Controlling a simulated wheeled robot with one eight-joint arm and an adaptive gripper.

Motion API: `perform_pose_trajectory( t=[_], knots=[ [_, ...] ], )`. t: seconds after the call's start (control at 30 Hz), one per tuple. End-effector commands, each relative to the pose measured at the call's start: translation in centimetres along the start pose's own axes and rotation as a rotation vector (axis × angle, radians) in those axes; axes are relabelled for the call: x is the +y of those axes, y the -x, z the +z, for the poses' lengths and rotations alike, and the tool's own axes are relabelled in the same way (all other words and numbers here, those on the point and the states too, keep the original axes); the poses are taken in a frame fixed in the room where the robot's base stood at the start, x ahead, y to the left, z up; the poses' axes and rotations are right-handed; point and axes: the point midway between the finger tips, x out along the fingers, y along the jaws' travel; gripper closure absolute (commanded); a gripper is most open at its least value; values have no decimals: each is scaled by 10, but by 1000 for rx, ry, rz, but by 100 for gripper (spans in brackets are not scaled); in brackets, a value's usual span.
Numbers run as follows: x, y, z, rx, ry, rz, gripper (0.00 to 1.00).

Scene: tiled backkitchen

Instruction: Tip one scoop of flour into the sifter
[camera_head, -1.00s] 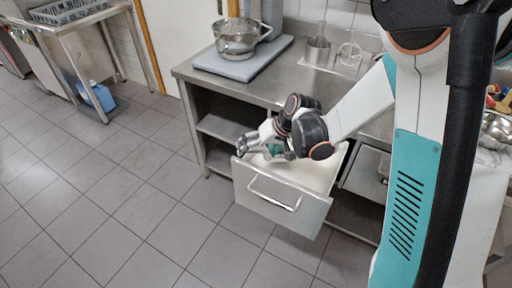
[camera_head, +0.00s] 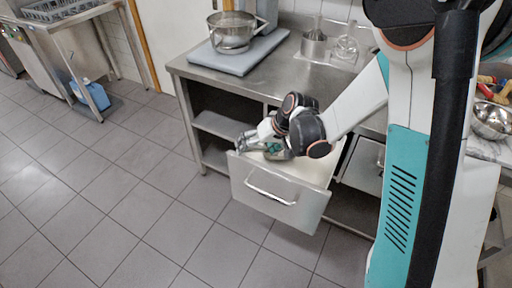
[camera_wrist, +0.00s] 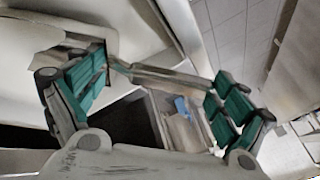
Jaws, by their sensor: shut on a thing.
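The sifter (camera_head: 233,20) looks like a round steel sieve with a handle, set on a steel bowl (camera_head: 232,45) on the counter at the back left. The white drawer (camera_head: 280,205) below the counter is pulled out, with a pale inside that looks like flour (camera_head: 312,172). My gripper (camera_head: 256,143) is at the drawer's left end, at about rim height. In the wrist view my gripper (camera_wrist: 160,82) has its teal-padded fingers apart, on either side of a shiny steel thing (camera_wrist: 165,76), probably the scoop. I cannot tell whether it holds flour.
A grey slab (camera_head: 240,60) carries the bowl. Steel vessels (camera_head: 314,44) stand farther right on the counter (camera_head: 275,82). An open shelf (camera_head: 220,125) is left of the drawer. Another steel bowl (camera_head: 492,120) is at the far right. The tiled floor in front is clear.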

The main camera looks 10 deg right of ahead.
Motion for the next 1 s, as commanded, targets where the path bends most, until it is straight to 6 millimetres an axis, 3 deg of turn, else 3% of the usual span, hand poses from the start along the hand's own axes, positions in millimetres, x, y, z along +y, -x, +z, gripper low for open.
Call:
perform_pose_trajectory(
  t=[1.0],
  knots=[
    [11, 0, 0, 0, -1, -1, 51]
  ],
)
